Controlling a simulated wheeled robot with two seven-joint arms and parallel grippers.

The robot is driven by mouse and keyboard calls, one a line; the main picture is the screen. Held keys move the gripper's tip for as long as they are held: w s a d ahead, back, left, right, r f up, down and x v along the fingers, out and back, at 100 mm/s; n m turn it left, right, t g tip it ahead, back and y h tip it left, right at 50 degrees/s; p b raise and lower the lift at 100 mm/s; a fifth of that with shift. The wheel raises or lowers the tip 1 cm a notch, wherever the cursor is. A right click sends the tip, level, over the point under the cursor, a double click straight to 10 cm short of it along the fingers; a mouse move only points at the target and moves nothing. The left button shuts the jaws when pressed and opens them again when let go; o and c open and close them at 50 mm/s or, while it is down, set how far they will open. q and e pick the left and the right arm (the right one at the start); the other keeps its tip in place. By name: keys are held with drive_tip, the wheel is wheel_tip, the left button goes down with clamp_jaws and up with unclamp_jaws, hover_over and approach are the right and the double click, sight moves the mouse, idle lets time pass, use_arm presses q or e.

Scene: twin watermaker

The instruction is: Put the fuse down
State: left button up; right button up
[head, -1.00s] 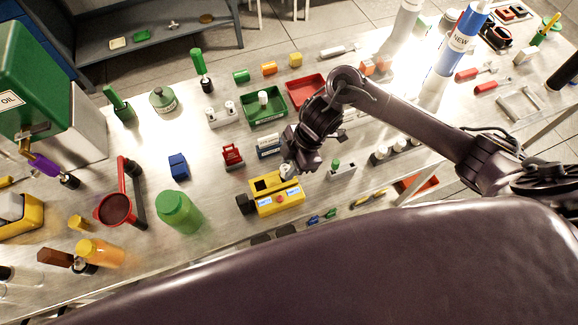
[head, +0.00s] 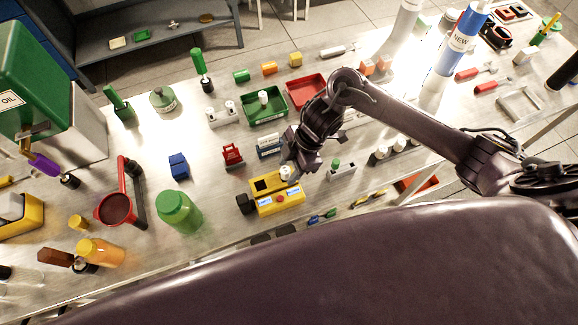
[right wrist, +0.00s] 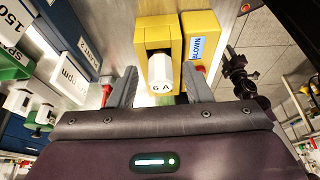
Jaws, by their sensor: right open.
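The fuse, a white faceted piece marked "6 A" (right wrist: 162,75), stands at the yellow tester box (right wrist: 155,32). In the head view, the fuse (head: 286,173) is at the right end of the top of the yellow box (head: 278,208). My right gripper (right wrist: 159,80) is open, with one finger on each side of the fuse and a visible gap to each. It also shows in the head view (head: 293,163), just above and right of the fuse. How deep the fuse sits in the box is hidden. My left gripper is out of view.
A green tray (head: 246,117) and a red tray (head: 289,96) lie behind. A red block (head: 232,155) and a blue-and-white block (head: 268,147) stand close behind the box. A white holder (head: 341,172) is to the right. A green bottle (head: 180,211) stands left.

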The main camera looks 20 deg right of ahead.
drive_tip(key=v, duration=1.1)
drive_tip(key=shift+r, duration=0.25)
